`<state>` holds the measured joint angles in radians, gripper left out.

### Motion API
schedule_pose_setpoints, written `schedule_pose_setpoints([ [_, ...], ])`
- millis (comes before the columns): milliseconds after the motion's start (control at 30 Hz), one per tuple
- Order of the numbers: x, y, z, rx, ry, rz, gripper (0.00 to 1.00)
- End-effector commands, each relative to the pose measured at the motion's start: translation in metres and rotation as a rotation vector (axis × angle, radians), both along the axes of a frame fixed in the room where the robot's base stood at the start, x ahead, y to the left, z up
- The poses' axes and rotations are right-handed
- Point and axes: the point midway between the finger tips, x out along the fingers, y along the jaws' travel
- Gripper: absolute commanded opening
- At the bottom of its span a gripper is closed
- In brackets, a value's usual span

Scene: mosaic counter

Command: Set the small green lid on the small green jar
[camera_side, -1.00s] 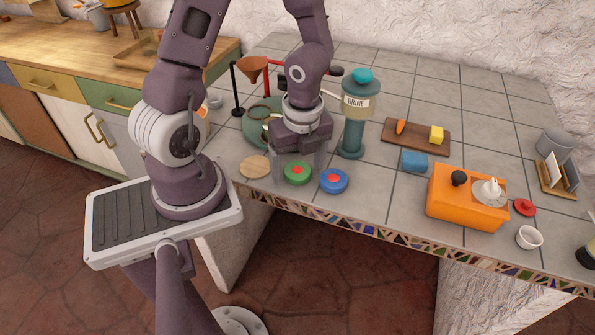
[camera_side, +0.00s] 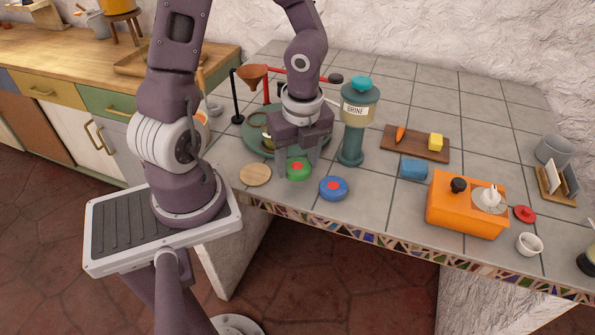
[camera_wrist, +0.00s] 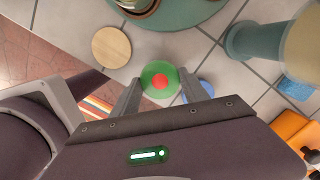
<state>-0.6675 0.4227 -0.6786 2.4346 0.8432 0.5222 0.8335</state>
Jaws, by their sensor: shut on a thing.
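The small green lid (camera_side: 298,169), with a red knob, is between the fingers of my gripper (camera_side: 297,172), which is shut on it. In the wrist view the green lid (camera_wrist: 159,83) sits between the fingertips (camera_wrist: 160,92), just above or at the counter near its front edge. Behind my gripper a round teal tray (camera_side: 247,139) holds a jar (camera_side: 266,140), partly hidden by my gripper. The wrist view cuts off the jar (camera_wrist: 136,6) at its top edge. I cannot tell its colour for sure, so I cannot confirm the small green jar.
A blue lid (camera_side: 333,188) with a red knob lies right of my gripper, and a wooden disc (camera_side: 255,174) lies left. A tall brine dispenser (camera_side: 353,125) stands close on the right. A funnel stand (camera_side: 237,95) is behind the tray. An orange box (camera_side: 465,206) stands farther right.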

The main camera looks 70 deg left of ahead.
Motion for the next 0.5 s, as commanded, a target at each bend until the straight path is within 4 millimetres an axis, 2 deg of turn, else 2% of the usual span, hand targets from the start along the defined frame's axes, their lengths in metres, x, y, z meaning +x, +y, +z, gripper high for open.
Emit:
schedule_pose_setpoints([
  [100,0.001,0.003,0.031,0.006,-0.010,0.012,0.14],
  [200,0.001,0.002,0.050,0.005,-0.006,0.009,0.14],
  [333,0.001,0.003,0.064,0.005,-0.002,0.015,0.14],
  [433,0.004,0.019,0.074,0.014,0.010,0.085,0.14],
  [500,0.007,0.040,0.083,0.022,0.018,0.172,0.14],
])
